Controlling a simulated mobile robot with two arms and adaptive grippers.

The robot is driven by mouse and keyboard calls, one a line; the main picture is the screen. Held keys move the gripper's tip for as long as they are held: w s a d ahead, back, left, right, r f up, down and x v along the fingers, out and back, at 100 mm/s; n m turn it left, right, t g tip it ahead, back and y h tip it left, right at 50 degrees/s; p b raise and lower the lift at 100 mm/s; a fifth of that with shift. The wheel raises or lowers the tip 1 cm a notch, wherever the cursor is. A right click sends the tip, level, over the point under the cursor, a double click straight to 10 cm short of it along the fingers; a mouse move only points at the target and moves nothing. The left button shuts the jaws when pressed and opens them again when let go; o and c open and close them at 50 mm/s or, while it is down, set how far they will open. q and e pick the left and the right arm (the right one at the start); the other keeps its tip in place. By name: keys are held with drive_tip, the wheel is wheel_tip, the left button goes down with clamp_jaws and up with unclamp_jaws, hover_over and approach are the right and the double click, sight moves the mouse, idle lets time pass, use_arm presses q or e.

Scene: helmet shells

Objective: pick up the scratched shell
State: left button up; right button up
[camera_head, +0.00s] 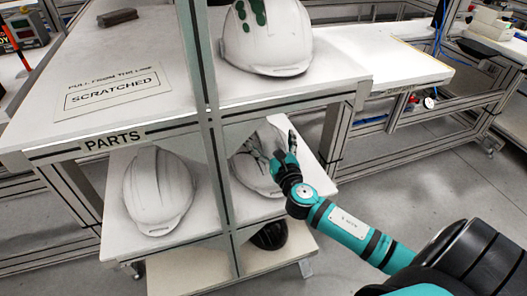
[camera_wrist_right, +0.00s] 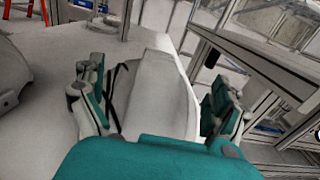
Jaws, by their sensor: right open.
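A white helmet shell (camera_head: 258,170) sits on the right half of the middle shelf, partly hidden by a grey post and my gripper. My right gripper (camera_head: 284,158) is at its right side. In the right wrist view, the open fingers of this gripper (camera_wrist_right: 156,98) stand on either side of the white shell (camera_wrist_right: 165,90). Dark lines show by the shell's left side; I cannot tell whether they are scratches. A second white shell (camera_head: 157,190) sits to the left on the same shelf, and a white shell with green patches (camera_head: 266,38) stands on the top. My left gripper is out of view.
The top board (camera_head: 45,110) carries a "SCRATCHED" label (camera_head: 113,92) and a dark block (camera_head: 117,17). Its "PARTS" edge overhangs the middle shelf (camera_head: 215,215). A dark rounded object (camera_head: 269,236) lies on the lower shelf. A white bench (camera_head: 390,60) stands right.

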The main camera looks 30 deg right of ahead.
sight(265, 131)
drive_tip(key=shift+w+d, duration=0.15)
drive_tip(key=shift+w, duration=0.4)
drive_tip(key=shift+b+x, duration=0.4)
drive_tip(key=shift+x, duration=2)
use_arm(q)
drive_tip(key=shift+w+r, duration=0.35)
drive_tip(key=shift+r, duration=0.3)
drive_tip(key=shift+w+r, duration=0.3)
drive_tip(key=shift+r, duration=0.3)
use_arm(e)
drive_tip(key=shift+s+f, duration=0.1)
drive_tip(key=shift+f, duration=0.1)
drive_tip(key=c, duration=2.1)
drive_tip(key=shift+o, duration=0.2)
